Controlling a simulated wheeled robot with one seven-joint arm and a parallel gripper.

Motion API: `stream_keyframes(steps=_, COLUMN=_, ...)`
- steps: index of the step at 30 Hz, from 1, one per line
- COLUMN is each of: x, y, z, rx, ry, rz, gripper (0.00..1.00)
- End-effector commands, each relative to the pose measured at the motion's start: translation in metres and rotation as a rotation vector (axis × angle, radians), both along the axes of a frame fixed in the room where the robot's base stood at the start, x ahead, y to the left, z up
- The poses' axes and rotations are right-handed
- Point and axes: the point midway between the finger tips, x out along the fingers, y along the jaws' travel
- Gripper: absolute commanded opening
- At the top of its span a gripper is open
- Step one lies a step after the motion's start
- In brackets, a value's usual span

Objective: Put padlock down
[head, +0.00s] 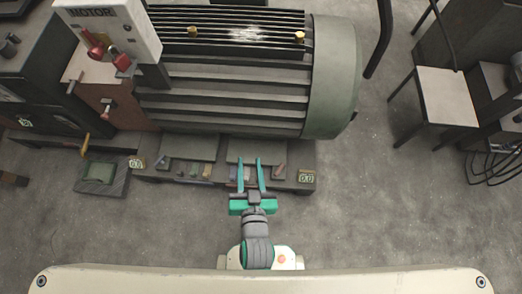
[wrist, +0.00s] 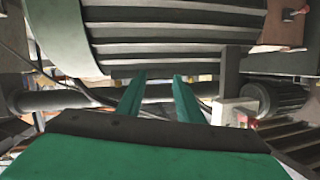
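My gripper (head: 250,160) is in front of the large motor's base, with its two teal fingers apart and nothing visible between them. The wrist view also shows the fingers (wrist: 157,78) apart with an empty gap. I cannot make out a padlock for certain. Small red pieces hang on the box marked MOTOR (head: 115,30) at upper left; one red piece (head: 122,62) may be a padlock.
The finned motor (head: 225,85) fills the upper middle, above a low shelf (head: 215,176) with small items. A dark green pad (head: 100,175) lies on the floor at left. A chair (head: 445,95) and cables (head: 492,168) stand right. The floor at lower right is clear.

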Motion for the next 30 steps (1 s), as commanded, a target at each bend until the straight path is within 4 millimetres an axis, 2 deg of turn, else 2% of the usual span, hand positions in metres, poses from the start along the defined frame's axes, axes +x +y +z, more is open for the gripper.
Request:
stream_keyframes(steps=1, x=-0.019, y=-0.007, z=-0.002, rx=-0.018, ry=0.004, rz=-0.017, gripper=0.33)
stream_keyframes(steps=6, x=-0.073, y=-0.025, z=0.006, rx=-0.088, ry=-0.017, rz=-0.055, gripper=0.33)
stream_keyframes(steps=12, x=-0.118, y=-0.034, z=0.024, rx=-0.151, ry=-0.047, rz=-0.063, gripper=0.33)
stream_keyframes(steps=18, x=-0.134, y=-0.035, z=0.033, rx=-0.174, ry=-0.062, rz=-0.059, gripper=0.33)
stream_keyframes(steps=30, x=-0.134, y=-0.035, z=0.034, rx=-0.175, ry=-0.063, rz=-0.059, gripper=0.33)
